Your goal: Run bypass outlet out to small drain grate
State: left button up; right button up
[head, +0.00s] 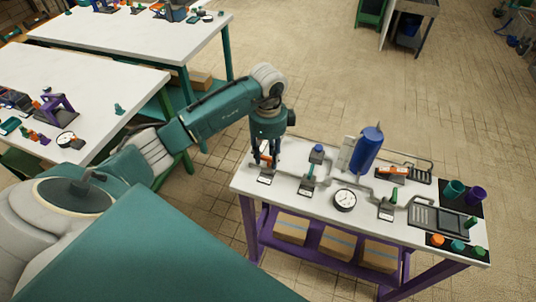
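My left gripper (266,165) points down at the left end of the white pump table (310,207), at an orange-handled fitting (264,151) with a label plate. The fingers overlap the handle; I cannot tell whether they grip it. Grey pipework runs across the table past a blue-handled valve (317,153), a green-handled fitting (308,172) and an upright blue tank (366,150). A larger grate (439,218) lies nearer. Which fitting is the bypass outlet is unclear. My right gripper is out of view.
A round gauge (344,200) and another green-handled fitting (388,207) stand along the front. Green and purple cups (464,192) and several coloured knobs (458,246) occupy the right end. Other white tables (135,40) stand at the left. Tiled floor behind the pump table is clear.

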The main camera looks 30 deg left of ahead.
pick_arm(q)
grip_shut()
jog(key=shift+m, duration=0.4)
jog(key=m+b, duration=0.1)
jog(key=m, duration=0.2)
jog(key=shift+a+b, duration=0.1)
jog(key=shift+b, duration=0.25)
jog(key=m+b, duration=0.2)
jog(key=m, duration=0.3)
jog(key=shift+w+b, duration=0.1)
jog(key=shift+b, duration=0.25)
jog(key=m+b, duration=0.2)
jog(key=m, duration=0.2)
jog(key=shift+a+m, duration=0.1)
jog(key=shift+m, duration=0.3)
jog(key=shift+w+m+b, duration=0.15)
jog(key=shift+m+b, duration=1)
jog(key=shift+m, duration=1.15)
